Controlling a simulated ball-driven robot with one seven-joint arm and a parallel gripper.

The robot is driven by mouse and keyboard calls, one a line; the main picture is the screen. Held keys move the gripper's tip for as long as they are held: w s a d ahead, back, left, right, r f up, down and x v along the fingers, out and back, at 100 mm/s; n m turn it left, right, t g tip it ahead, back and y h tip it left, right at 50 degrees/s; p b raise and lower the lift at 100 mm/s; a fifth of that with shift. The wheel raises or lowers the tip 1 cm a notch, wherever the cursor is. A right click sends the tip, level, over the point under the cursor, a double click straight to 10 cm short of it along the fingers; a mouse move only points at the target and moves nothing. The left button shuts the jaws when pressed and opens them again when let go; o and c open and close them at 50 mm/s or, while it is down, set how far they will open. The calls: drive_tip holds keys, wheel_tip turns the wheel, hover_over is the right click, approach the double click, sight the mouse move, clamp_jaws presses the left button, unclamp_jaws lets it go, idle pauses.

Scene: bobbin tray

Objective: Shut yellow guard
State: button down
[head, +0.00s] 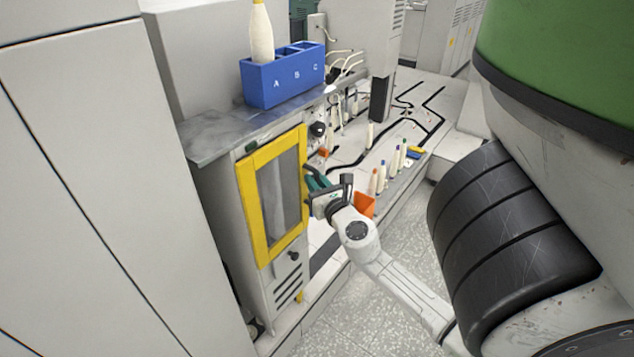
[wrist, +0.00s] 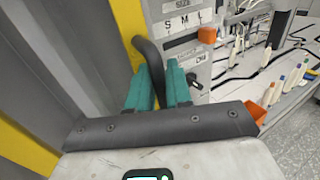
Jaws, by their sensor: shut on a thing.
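The yellow guard (head: 247,205) is a yellow frame around a dark window on the front of a grey cabinet, left of centre in the head view. Its yellow edge also shows at the top of the wrist view (wrist: 128,16). I cannot tell whether a gap remains between guard and cabinet. My gripper (head: 311,180) is at the guard's right edge. In the wrist view its teal fingers (wrist: 160,76) are shut on the guard's black handle (wrist: 149,58). The fingers hide part of the handle.
A blue rack (head: 284,88) marked A, B, C stands on the cabinet's grey top (head: 215,137), with a pale bobbin (head: 262,35) in it. An orange bin (head: 364,206) and several colour-tipped bobbins (head: 382,177) are right of my gripper. Speckled floor (head: 400,240) is clear beside my arm.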

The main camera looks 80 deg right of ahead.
drive_tip(key=c, duration=1.2)
unclamp_jaws()
drive_tip(key=shift+c, duration=0.2)
drive_tip(key=b+v, duration=0.2)
drive_tip(key=v, duration=0.8)
drive_tip(key=shift+s+a+b, duration=0.25)
drive_tip(key=shift+a+b, duration=0.05)
drive_tip(key=shift+b, duration=0.1)
